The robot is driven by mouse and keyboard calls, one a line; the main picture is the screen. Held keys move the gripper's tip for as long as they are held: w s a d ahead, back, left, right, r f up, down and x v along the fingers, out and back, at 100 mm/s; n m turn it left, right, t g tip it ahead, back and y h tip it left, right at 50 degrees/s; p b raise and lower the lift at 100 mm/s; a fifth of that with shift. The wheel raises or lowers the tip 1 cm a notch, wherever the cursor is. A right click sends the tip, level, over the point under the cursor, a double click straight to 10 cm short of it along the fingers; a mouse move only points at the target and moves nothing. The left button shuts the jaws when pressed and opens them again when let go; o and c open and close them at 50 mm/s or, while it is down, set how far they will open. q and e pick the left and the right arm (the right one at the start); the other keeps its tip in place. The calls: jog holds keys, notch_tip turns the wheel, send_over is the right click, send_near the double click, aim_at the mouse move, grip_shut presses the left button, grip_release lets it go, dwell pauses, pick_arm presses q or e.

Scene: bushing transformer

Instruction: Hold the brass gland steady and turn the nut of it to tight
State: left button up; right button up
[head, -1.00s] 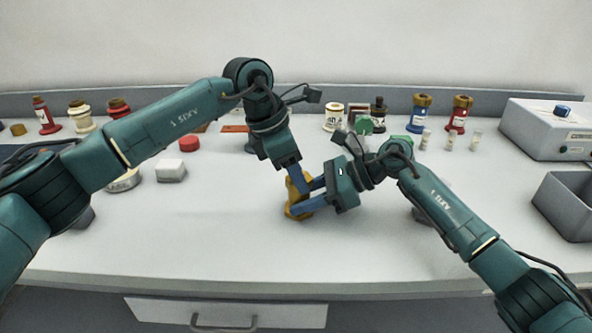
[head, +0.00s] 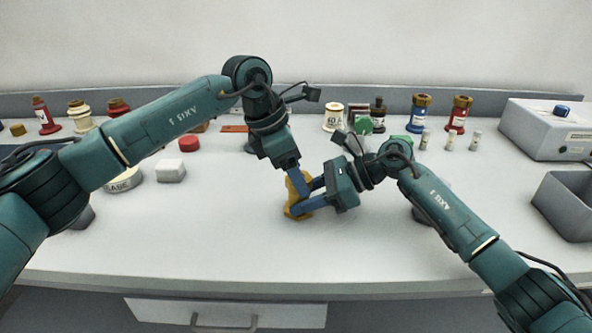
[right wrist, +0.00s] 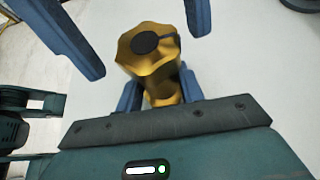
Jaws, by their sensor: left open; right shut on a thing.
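The brass gland (head: 296,211) stands on the bench near the middle, partly hidden by my grippers. In the right wrist view its faceted nut (right wrist: 150,68) is on top, with a dark round centre, above a narrower brass body (right wrist: 162,93). My right gripper (head: 304,197) is shut on the gland's body from the right, one blue finger on each side below the nut. My left gripper (head: 294,178) comes down from above. Its blue fingers, also in the right wrist view (right wrist: 150,42), are open on either side of the nut, with gaps visible.
A white block (head: 171,171), a round tin (head: 123,181) and a red cap (head: 189,144) lie to the left. Several bushings line the back. A grey box (head: 548,130) and an open grey bin (head: 566,206) stand at right. The front bench is clear.

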jog(key=shift+d+f, duration=0.1)
jog(key=shift+f, duration=0.1)
pick_arm(q)
jog(key=v, duration=1.1)
jog(key=shift+a+r, duration=0.2)
jog(key=shift+r, duration=0.15)
jog(key=shift+s, duration=0.1)
pick_arm(e)
jog(key=o, duration=0.8)
